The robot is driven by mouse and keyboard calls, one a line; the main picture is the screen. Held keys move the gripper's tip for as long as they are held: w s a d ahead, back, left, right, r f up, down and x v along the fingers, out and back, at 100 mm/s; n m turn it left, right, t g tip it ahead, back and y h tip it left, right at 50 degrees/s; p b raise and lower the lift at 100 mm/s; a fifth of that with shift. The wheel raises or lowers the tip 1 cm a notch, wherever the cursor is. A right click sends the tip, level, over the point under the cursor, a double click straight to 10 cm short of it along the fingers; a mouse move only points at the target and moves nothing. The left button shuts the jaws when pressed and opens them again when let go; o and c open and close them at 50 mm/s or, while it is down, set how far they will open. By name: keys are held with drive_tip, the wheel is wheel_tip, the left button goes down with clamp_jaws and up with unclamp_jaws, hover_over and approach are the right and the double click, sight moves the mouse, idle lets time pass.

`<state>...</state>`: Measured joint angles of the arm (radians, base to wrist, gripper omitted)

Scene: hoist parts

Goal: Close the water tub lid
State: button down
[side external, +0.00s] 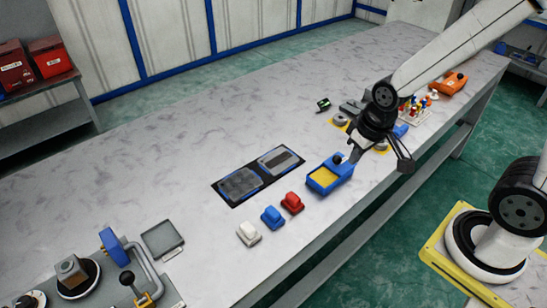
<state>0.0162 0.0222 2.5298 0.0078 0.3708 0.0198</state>
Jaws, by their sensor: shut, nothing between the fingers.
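A small blue tub (318,185) with a yellow face in its top and a black round knob (337,159) at its far end sits near the front edge of the table. It looks most like the water tub, but I cannot tell for sure. No separate lid can be made out on it at this size. Whether the fingertips touch the tub or knob is unclear.
A dark panel with two grey plates (258,175) lies left of the tub. Red (292,202), blue (272,217) and white (249,233) blocks stand in front. Small parts and an orange item (453,83) are behind my wrist. The table's back left is clear.

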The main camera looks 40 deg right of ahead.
drive_tip(key=w+d+f+m+g+y, duration=0.1)
drive_tip(key=w+d+f+m, duration=0.1)
drive_tip(key=w+d+m, duration=0.4)
drive_tip(key=w+d+f+m+g+y, duration=0.2)
drive_tip(key=w+d+m, duration=0.5)
drive_tip(key=d, duration=0.8)
drive_tip(key=shift+w+d+f+m, duration=0.2)
drive_tip(key=shift+w+m, duration=0.1)
drive_tip(key=shift+m, duration=0.9)
drive_tip(key=shift+a+f, duration=0.1)
hover_over(344, 156)
drive_tip(key=d, duration=0.2)
drive_tip(key=f, duration=0.9)
drive_tip(key=shift+w, duration=0.2)
drive_tip(key=shift+s+a+f, duration=0.1)
drive_tip(key=shift+a+f, duration=0.05)
drive_tip(key=shift+a, duration=0.35)
drive_tip(key=shift+s+a+f, duration=0.1)
drive_tip(key=shift+a+f, duration=0.05)
drive_tip(key=shift+a, duration=0.3)
drive_tip(key=shift+s+a+f, duration=0.15)
drive_tip(key=shift+a+f, duration=0.05)
drive_tip(key=shift+a, duration=0.8)
